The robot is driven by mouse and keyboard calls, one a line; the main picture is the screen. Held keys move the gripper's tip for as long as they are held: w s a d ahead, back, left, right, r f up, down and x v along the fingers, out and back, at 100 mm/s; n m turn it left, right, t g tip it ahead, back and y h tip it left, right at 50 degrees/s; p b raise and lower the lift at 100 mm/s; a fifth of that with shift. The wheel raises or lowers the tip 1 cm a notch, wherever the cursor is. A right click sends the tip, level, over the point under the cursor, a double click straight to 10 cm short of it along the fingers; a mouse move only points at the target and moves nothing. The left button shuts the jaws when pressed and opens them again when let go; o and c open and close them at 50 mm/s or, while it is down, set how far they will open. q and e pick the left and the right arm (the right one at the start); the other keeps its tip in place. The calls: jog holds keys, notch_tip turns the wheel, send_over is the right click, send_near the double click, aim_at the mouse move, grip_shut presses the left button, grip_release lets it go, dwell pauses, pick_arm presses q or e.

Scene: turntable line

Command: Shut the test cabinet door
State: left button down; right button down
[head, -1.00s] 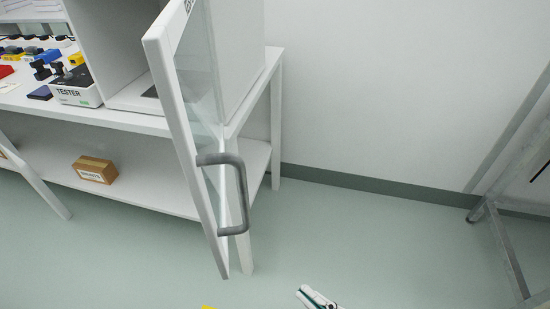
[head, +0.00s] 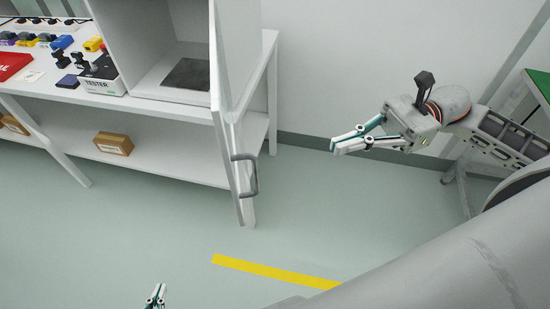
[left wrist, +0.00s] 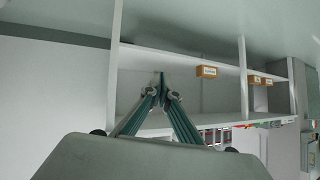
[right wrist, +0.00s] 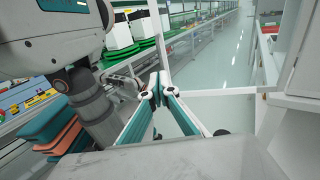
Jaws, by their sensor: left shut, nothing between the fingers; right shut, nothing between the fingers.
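The test cabinet (head: 170,55) stands on the white bench, its front open and a dark plate (head: 187,73) on its floor. Its white-framed door (head: 222,100) is swung out toward me, seen nearly edge-on, with a grey bar handle (head: 253,176) on its right side. My right gripper (head: 334,146) is shut and empty, to the right of the door and apart from it. It also shows in the right wrist view (right wrist: 158,80). My left gripper (head: 158,288) is shut and empty at the bottom edge, below the bench; the left wrist view shows its fingertips (left wrist: 161,80) meeting.
A tester box (head: 103,80) and several small coloured parts are on the bench left of the cabinet. Boxes (head: 114,144) rest on the lower shelf (head: 180,168). A yellow floor line (head: 270,271) crosses open floor. A metal-legged table (head: 540,85) stands at right.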

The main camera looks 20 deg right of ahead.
jog(key=a+p, duration=0.2)
jog(key=a, duration=1.1)
jog(key=shift+p, duration=0.3)
jog(key=shift+s+a+f, duration=0.1)
